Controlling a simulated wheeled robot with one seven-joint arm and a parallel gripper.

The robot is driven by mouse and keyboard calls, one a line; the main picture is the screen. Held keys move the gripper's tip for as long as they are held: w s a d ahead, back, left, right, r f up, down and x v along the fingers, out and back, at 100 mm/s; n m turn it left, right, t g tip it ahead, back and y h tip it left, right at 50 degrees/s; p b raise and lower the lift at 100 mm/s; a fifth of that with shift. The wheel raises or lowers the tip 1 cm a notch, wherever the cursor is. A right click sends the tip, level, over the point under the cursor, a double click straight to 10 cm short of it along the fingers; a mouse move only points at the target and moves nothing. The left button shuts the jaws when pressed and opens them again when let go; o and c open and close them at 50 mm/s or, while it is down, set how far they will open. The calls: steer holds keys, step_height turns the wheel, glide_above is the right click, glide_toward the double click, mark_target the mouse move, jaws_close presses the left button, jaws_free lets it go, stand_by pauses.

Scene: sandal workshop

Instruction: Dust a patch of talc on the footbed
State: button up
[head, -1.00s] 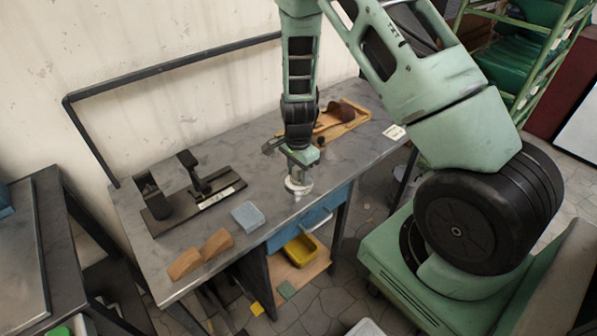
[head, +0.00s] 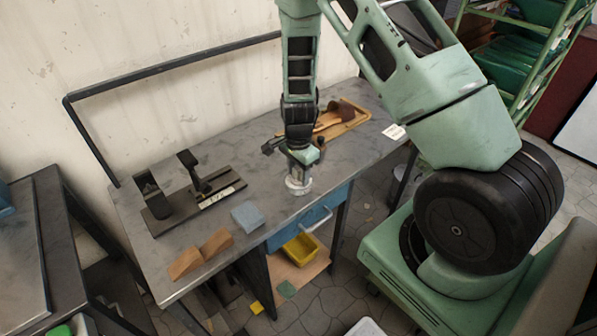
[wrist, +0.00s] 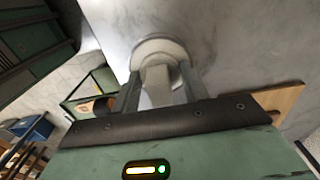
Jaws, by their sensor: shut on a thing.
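My gripper (head: 299,172) is near the front edge of the grey workbench, pointing down. Its fingers are shut on a white piece (wrist: 157,85) with a narrow grip and a wide round end. The same piece shows as a pale disc under the gripper in the head view (head: 298,187). It is at or just above the bench top; I cannot tell if it touches. A tan tray (head: 352,119) with a brown piece (head: 328,121) lies behind and right of my gripper, partly hidden by my arm. I cannot make out the footbed or any talc for certain.
A black stand (head: 196,203) sits on the left of the workbench (head: 262,160). A blue drawer (head: 305,222) and a yellow bin (head: 300,249) are below. A white label (head: 394,131) lies at the right.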

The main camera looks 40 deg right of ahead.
mark_target(296, 170)
step_height(296, 170, up, 7)
steer(key=p, duration=0.6)
stand_by(0.3)
stand_by(0.7)
steer(key=n, duration=0.1)
steer(key=a+n, duration=0.1)
steer(key=n, duration=0.1)
steer(key=shift+s+a, duration=0.15)
steer(key=shift+s, duration=0.1)
steer(key=a+n, duration=0.1)
steer(key=n, duration=0.4)
steer(key=s+a+n, duration=0.1)
steer(key=a+n, duration=0.1)
steer(key=n, duration=0.2)
steer(key=s+a+n, duration=0.1)
steer(key=a+n, duration=0.1)
steer(key=n, duration=0.3)
steer(key=shift+s+f+n, duration=0.1)
steer(key=shift+s+n, duration=0.1)
steer(key=shift+n, duration=0.1)
steer(key=shift+d, duration=0.1)
